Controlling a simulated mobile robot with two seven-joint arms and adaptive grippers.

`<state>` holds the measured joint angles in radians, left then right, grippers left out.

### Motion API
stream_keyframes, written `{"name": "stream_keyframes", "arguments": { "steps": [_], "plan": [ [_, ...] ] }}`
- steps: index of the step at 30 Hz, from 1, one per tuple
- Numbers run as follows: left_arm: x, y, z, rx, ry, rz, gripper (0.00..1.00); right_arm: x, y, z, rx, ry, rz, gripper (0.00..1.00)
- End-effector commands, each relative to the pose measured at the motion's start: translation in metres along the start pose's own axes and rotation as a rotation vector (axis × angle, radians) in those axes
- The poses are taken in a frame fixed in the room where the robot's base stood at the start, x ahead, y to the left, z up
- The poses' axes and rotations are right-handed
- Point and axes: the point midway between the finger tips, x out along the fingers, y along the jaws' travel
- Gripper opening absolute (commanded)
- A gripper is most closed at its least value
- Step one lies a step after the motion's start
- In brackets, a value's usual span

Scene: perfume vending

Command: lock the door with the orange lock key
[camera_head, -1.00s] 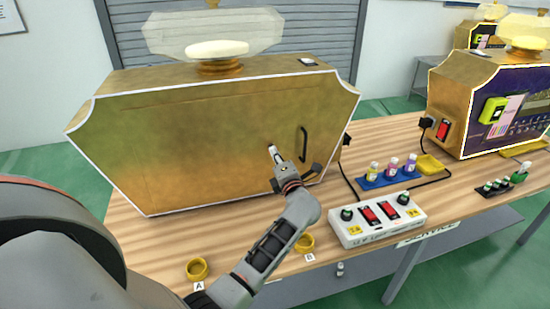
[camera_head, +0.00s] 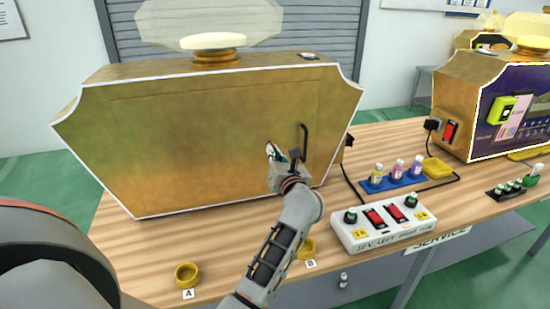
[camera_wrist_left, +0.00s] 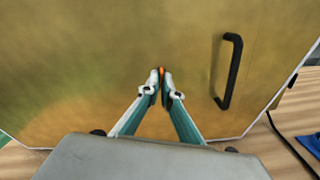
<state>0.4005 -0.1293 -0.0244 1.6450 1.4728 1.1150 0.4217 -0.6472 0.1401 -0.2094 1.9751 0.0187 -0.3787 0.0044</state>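The gold cabinet door (camera_head: 190,140) with a black bar handle (camera_head: 304,141) is closed as far as I can see. In the left wrist view the handle (camera_wrist_left: 230,72) is right of my fingertips. My left gripper (camera_head: 272,150) is at the door's lower right, left of the handle. In the left wrist view its fingertips (camera_wrist_left: 161,75) are together around a small orange piece, the orange lock key (camera_wrist_left: 161,70), at the door surface. The lock is hidden behind the fingertips, and I cannot tell how the key is turned. My right gripper is not in view.
A white switch box (camera_head: 384,220) stands right of my left arm. A blue tray (camera_head: 392,181) of small bottles and a yellow dish (camera_head: 437,167) are behind it. Yellow rings (camera_head: 187,274) lie near the table's front edge. A second machine (camera_head: 490,100) stands at the right.

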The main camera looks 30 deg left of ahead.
Motion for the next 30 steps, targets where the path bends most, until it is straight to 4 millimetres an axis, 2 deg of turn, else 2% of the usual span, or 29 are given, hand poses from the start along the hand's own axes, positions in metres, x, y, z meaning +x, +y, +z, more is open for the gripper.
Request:
{"name": "stream_keyframes", "arguments": {
  "steps": [1, 12, 30],
  "plan": [
    [0.0, -0.002, -0.005, -0.035, 0.002, -0.001, 0.0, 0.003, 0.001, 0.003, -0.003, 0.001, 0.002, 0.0],
    [0.0, -0.001, -0.003, -0.26, 0.001, -0.001, 0.0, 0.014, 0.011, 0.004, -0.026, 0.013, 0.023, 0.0],
    [0.0, 0.0, 0.001, -0.334, 0.0, -0.001, 0.0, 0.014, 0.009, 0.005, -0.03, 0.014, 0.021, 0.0]
  ]
}}
